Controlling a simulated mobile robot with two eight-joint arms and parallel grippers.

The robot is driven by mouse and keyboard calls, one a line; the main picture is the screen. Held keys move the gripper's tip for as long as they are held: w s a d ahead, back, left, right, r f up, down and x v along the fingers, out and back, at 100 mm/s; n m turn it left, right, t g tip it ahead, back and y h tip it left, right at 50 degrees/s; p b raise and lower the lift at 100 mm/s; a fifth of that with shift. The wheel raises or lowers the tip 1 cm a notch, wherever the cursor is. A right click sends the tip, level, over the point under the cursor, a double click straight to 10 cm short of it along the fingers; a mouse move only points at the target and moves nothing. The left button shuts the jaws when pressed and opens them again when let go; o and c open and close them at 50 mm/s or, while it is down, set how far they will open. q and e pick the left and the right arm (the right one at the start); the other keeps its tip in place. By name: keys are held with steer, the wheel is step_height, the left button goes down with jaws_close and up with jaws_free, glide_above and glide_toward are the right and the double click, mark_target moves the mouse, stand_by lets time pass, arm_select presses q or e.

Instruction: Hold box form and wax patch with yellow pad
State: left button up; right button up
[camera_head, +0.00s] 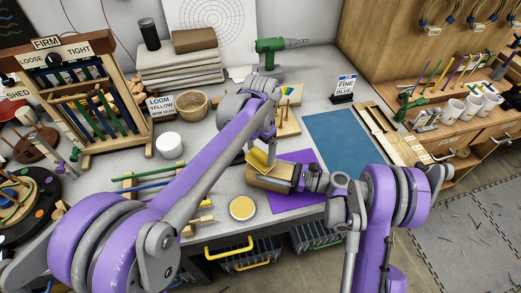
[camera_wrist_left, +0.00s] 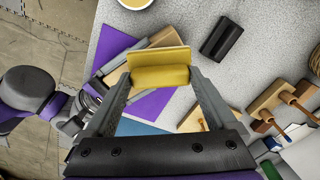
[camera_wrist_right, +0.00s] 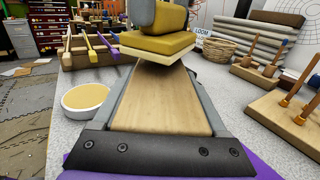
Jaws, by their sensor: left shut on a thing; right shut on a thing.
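The box form (camera_head: 270,178) is a light wooden block above the front of the bench. My right gripper (camera_head: 300,178) is shut on it; in the right wrist view the box form (camera_wrist_right: 160,100) lies between both fingers. My left gripper (camera_head: 264,150) is shut on the yellow pad (camera_head: 260,160), which shows between its fingers in the left wrist view (camera_wrist_left: 160,80). In the right wrist view the yellow pad (camera_wrist_right: 158,42), with a pale underside, sits over the far end of the box form. I cannot tell whether they touch. No wax patch can be made out on the visible wood.
A round dish (camera_head: 242,208) with pale yellow contents stands at the bench's front edge. A purple sheet (camera_head: 296,195) lies under the box form, with a blue sheet (camera_head: 338,140) to its right. A green drill (camera_head: 270,50) and a wicker basket (camera_head: 193,105) stand farther back.

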arm_select(q)
steer(key=shift+f, duration=0.8)
steer(key=shift+d, duration=0.15)
steer(key=shift+s+d+r, duration=0.1)
steer(key=shift+s+d, duration=0.05)
steer(key=shift+d, duration=0.3)
steer(key=shift+s+d+r, duration=0.1)
steer(key=shift+d, duration=0.35)
steer(key=shift+s+d+f, duration=0.15)
steer(key=shift+s+d, duration=0.05)
steer(key=shift+d, duration=0.8)
steer(key=shift+a, duration=0.15)
steer(key=shift+w+a+f, duration=0.1)
steer(key=shift+w+a, duration=0.05)
steer(key=shift+a, duration=0.5)
steer(key=shift+w+a+f, duration=0.1)
steer(key=shift+w+a, duration=0.05)
steer(key=shift+a, duration=0.5)
